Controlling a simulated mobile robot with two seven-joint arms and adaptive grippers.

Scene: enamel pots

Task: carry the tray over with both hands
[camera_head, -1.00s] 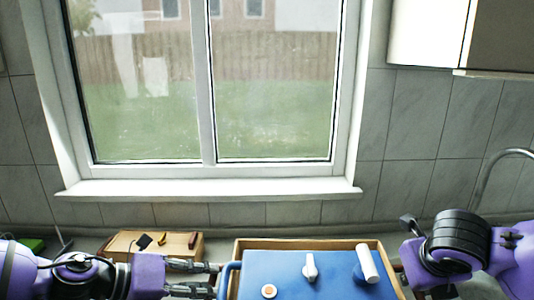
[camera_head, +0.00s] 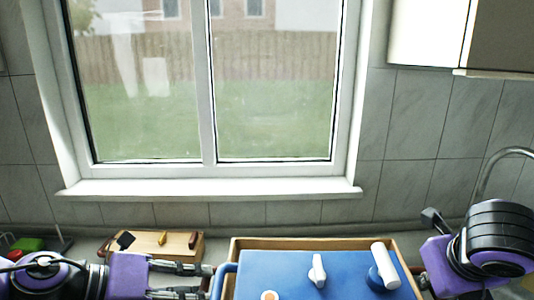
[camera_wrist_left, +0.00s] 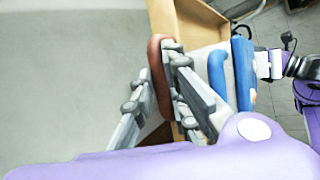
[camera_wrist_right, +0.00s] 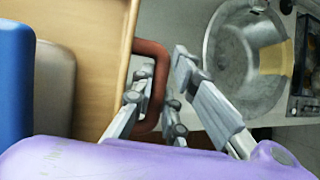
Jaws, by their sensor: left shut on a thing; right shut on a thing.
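The light wooden tray (camera_head: 300,243) is at the bottom of the head view, with its far rim toward the window. A blue thing with a flat top (camera_head: 345,268) sits in it, bearing several knobs and a blue side handle (camera_head: 222,278). My left gripper (camera_wrist_left: 160,62) is shut on a red-brown tray handle (camera_wrist_left: 157,88) in the left wrist view. My right gripper (camera_wrist_right: 158,72) is shut on the opposite red-brown handle (camera_wrist_right: 160,92) in the right wrist view. The tray's near side is cut off in the head view.
A green item (camera_head: 28,244) lies farther left. A round metal sink (camera_wrist_right: 235,75) lies right of the tray. A wall cabinet (camera_head: 430,35) hangs at the upper right.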

